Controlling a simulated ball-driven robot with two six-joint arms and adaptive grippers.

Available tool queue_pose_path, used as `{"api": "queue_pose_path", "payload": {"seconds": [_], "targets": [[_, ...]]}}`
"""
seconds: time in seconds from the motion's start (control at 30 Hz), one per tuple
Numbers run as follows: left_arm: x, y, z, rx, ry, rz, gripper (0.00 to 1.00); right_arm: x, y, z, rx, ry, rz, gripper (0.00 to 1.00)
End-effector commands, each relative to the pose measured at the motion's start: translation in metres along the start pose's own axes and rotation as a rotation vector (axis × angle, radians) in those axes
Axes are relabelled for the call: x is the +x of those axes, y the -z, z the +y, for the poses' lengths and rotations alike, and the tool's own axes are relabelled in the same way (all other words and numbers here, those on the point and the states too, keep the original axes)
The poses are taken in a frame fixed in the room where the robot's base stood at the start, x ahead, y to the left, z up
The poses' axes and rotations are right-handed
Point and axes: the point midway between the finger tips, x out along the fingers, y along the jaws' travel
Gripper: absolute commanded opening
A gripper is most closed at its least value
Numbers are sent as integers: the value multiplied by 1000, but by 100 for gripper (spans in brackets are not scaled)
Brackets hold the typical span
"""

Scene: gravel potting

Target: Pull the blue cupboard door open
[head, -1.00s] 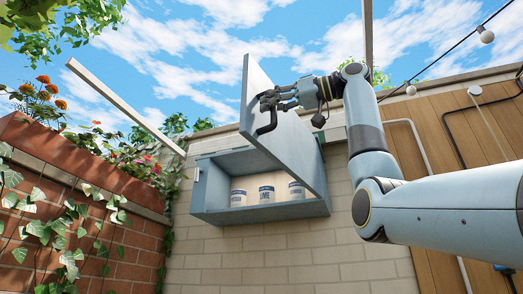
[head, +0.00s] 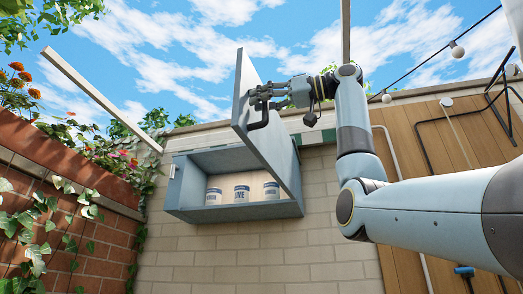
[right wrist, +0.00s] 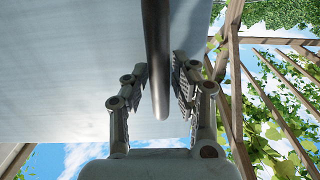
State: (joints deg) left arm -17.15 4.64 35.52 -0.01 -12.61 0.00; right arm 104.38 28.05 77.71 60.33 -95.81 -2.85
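The blue cupboard (head: 234,213) hangs on the pale block wall. Its door (head: 265,130) is hinged on the right and stands swung well out, with the left part of the inside exposed. A dark bar handle (head: 257,125) is on the door's outer face; it also shows in the right wrist view (right wrist: 156,50). My right gripper (head: 262,98) is at the handle. In the right wrist view its two fingers (right wrist: 160,80) close in on either side of the bar, near its end. My left gripper is not in view.
Several labelled cans (head: 241,195) stand inside the cupboard. A brick planter (head: 75,165) with flowers and ivy is at the left. A wooden panel (head: 425,150) with hanging tools is at the right, behind my right arm. Open air lies left of the door.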

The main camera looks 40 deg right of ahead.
Motion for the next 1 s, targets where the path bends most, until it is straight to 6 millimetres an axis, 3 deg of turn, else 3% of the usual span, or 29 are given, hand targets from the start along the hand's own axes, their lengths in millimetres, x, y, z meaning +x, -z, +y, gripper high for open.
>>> {"api": "queue_pose_path", "payload": {"seconds": [0.1, 0.33, 0.47, 0.8, 1.0], "targets": [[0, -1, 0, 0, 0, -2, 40, 0, -1, 0, 0, 0, -1, 40], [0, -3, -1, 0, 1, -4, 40, 0, -1, 0, 0, 1, -2, 40], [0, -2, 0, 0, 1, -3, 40, -10, 0, 1, -1, -3, 0, 40], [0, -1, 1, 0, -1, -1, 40, -82, 0, 1, -1, -3, 0, 40], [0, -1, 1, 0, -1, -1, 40, -112, -1, 1, 1, -1, -1, 40]]}}
